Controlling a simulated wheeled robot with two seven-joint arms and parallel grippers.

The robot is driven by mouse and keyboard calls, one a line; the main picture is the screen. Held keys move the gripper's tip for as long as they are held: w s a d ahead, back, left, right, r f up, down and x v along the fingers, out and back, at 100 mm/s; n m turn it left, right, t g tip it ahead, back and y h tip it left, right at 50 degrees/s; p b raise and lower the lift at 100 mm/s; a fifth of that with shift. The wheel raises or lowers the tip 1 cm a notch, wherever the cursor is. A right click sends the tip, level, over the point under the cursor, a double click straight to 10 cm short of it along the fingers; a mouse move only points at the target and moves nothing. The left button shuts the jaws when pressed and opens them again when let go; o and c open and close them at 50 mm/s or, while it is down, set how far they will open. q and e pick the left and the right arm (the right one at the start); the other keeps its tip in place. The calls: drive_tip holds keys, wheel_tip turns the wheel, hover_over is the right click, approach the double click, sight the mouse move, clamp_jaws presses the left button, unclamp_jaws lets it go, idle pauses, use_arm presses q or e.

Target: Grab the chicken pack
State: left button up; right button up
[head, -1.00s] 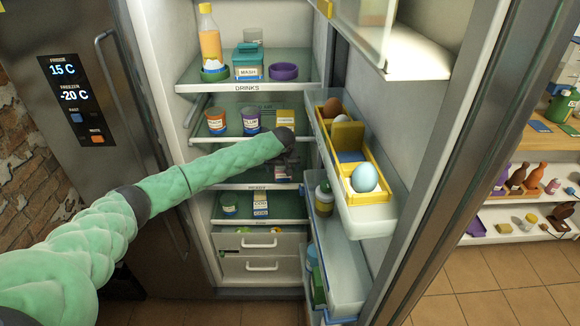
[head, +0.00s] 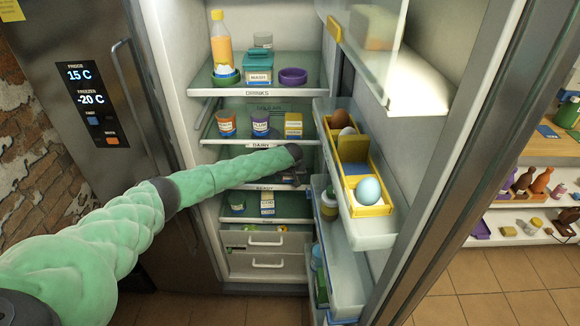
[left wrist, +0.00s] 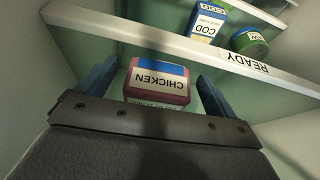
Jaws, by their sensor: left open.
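The chicken pack (left wrist: 157,85) is a small red box with a blue and white label, upside down in the left wrist view. It stands inside the fridge by the shelf edge marked READY. My left gripper (left wrist: 157,73) is open, with one blue finger on each side of the pack and a gap visible on both sides. In the head view my left gripper (head: 290,176) is a dark shape at the READY shelf, and I cannot make out the pack there. My right gripper is not in view.
A COD box (left wrist: 208,22) and a green tub (left wrist: 249,42) stand on the shelf below. The DAIRY shelf edge (head: 262,145) is just above my gripper. The open fridge door, with its egg tray (head: 368,210), is close on the right.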

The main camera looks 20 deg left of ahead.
use_arm(q)
drive_tip(key=c, duration=1.3)
drive_tip(key=shift+c, duration=0.2)
drive_tip(key=shift+r, duration=0.1)
